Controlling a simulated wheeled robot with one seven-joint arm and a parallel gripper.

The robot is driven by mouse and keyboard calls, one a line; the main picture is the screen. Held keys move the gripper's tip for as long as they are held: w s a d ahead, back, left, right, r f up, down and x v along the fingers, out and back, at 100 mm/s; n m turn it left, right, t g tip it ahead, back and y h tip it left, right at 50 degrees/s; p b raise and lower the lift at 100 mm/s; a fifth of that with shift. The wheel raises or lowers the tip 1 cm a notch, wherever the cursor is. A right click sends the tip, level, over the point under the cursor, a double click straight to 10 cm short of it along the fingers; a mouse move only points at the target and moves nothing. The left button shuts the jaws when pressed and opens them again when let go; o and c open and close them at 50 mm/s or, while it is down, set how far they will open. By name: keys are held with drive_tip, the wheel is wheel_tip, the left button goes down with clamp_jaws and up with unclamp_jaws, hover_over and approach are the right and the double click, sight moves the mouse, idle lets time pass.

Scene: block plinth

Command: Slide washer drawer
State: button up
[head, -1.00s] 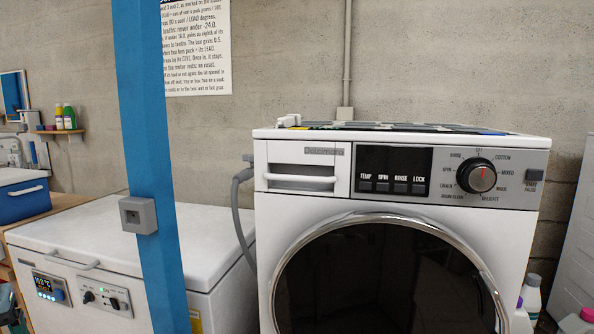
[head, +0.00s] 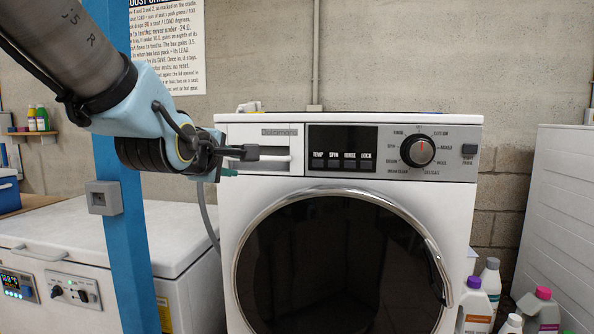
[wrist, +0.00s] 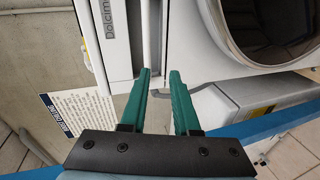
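The washer (head: 345,190) is white with a dark round door. Its drawer (head: 240,133) is at the upper left of the front, beside the dark button panel, and looks closed. The drawer's white bar handle (head: 278,158) is partly hidden by my gripper (head: 240,163). In the wrist view, my gripper (wrist: 160,75) has its two green fingers apart with nothing held between them. The handle (wrist: 150,35) shows there as a pale bar just beyond the fingertips, nearer the left one. I cannot tell whether a finger touches it.
A blue post (head: 135,240) with a grey box (head: 104,198) stands left of the washer, near my arm. A white chest freezer (head: 180,240) is behind it. Several bottles (head: 478,305) stand on the floor at the right, near a white cabinet (head: 570,220).

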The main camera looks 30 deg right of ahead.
sight(262, 159)
drive_tip(key=shift+h, duration=0.5)
drive_tip(key=w+d, duration=0.2)
drive_tip(key=d, duration=0.1)
drive_tip(key=w+d, duration=0.1)
drive_tip(key=d, duration=0.2)
drive_tip(key=w+d+p, duration=0.1)
drive_tip(key=w+d, duration=0.1)
drive_tip(key=d, duration=0.1)
drive_tip(key=shift+w+d+f, duration=0.3)
drive_tip(key=shift+d, duration=0.1)
clamp_jaws()
idle(0.8)
